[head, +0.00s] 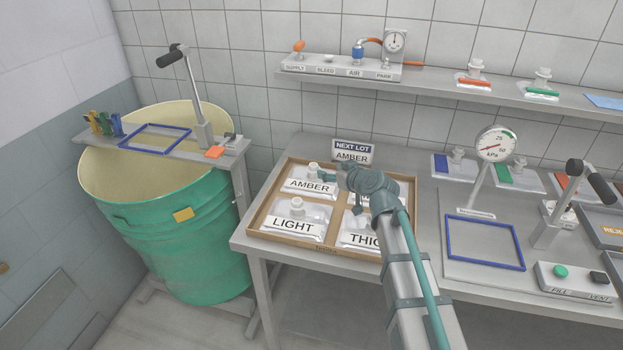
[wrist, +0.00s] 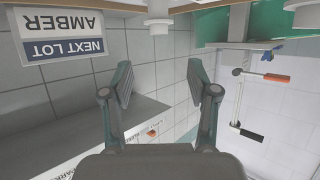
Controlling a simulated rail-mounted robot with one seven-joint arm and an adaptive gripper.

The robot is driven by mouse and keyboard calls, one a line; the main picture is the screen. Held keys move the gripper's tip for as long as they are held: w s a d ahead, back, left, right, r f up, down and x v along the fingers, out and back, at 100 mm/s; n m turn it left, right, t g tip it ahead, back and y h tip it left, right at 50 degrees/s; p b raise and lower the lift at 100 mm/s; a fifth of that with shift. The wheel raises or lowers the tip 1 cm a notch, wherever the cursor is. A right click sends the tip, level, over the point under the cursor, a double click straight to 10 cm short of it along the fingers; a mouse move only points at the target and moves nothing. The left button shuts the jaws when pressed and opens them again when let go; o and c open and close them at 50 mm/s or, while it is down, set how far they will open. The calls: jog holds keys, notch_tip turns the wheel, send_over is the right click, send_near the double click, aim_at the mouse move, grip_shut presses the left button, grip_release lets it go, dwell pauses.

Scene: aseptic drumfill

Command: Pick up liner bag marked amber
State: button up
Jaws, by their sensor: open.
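The liner bag marked AMBER (head: 308,188) lies in the back left compartment of a shallow brown tray (head: 313,253), its white spout upright near the top. My gripper (head: 343,177) is at the tray's back, just right of this bag's spout. In the wrist view my gripper (wrist: 162,85) is open, with nothing between its two fingers. A white spout-like part (wrist: 158,14) shows at the top of the wrist view, beyond the fingers; I cannot tell which bag it belongs to. The back right bag is mostly hidden by my arm.
A bag marked LIGHT (head: 292,226) and one marked THIC… (head: 361,238) fill the front compartments. A NEXT LOT AMBER sign (head: 352,152) stands behind the tray. A green drum (head: 180,235) stands left, a gauge (head: 496,144) and blue frame (head: 484,241) right. A shelf (head: 440,88) runs above.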

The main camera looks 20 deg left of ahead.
aim_at(315, 166)
jog(key=p+x, duration=0.1)
jog(key=x, duration=0.3)
jog(key=shift+w+a, duration=0.1)
jog(key=shift+w, duration=0.2)
jog(key=p+x, duration=0.2)
jog(key=x, duration=0.3)
jog(key=shift+w+a+f+p, duration=0.1)
jog(key=shift+a+f+p, duration=0.1)
jog(key=shift+f+p, duration=0.15)
jog(key=shift+w+a+f, duration=0.1)
jog(key=shift+a+f, duration=0.1)
grip_shut()
